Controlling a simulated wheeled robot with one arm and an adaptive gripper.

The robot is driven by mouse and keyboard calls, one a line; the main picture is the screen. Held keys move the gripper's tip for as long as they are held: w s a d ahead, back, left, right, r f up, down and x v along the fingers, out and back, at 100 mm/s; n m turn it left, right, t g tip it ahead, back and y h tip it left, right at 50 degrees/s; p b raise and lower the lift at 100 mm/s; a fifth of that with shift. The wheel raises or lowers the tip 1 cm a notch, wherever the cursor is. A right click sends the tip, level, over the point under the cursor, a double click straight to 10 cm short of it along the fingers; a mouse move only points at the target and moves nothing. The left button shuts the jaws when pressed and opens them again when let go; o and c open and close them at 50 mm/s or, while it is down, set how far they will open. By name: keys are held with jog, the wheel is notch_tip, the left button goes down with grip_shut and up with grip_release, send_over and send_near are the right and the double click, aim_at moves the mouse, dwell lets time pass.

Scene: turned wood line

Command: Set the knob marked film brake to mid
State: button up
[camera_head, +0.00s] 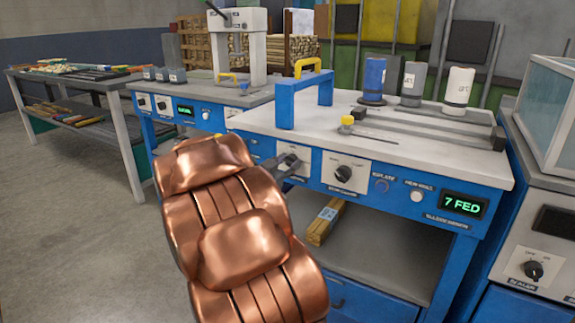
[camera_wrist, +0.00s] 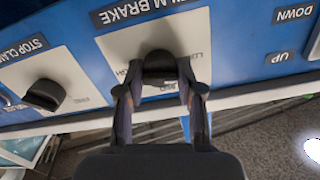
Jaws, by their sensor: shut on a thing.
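The film brake knob (camera_wrist: 160,66) is dark and sits on a pale plate below the FILM BRAKE label (camera_wrist: 150,10) in the wrist view. My gripper (camera_wrist: 160,88) has one finger on each side of the knob and is shut on it. The fingers cover part of the plate's markings, so I cannot tell which setting the knob points at. In the head view my gripper (camera_head: 287,165) reaches the blue front panel of the bench, and my copper-coloured arm hides much of that area.
The stop clamp knob (camera_wrist: 44,95) is on the neighbouring plate; it also shows in the head view (camera_head: 343,173). DOWN and UP labels (camera_wrist: 290,14) lie on the other side. A green display (camera_head: 462,206) reads 7 FED. Spools (camera_head: 374,80) stand on the bench top.

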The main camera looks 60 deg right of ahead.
jog(key=m+b, duration=0.1)
jog(key=m, duration=0.3)
jog(key=shift+f, duration=0.1)
jog(key=m+b, duration=0.2)
jog(key=m, duration=0.2)
jog(key=shift+b, duration=0.3)
jog(key=m+b, duration=0.2)
jog(key=m, duration=0.1)
jog(key=shift+f+m, duration=0.15)
jog(key=shift+m, duration=0.15)
jog(key=shift+m+b, duration=1.5)
jog(key=shift+m, duration=0.3)
jog(key=shift+r, duration=0.2)
jog(key=o, duration=1.2)
jog(key=shift+c, duration=0.2)
jog(key=shift+a, duration=0.15)
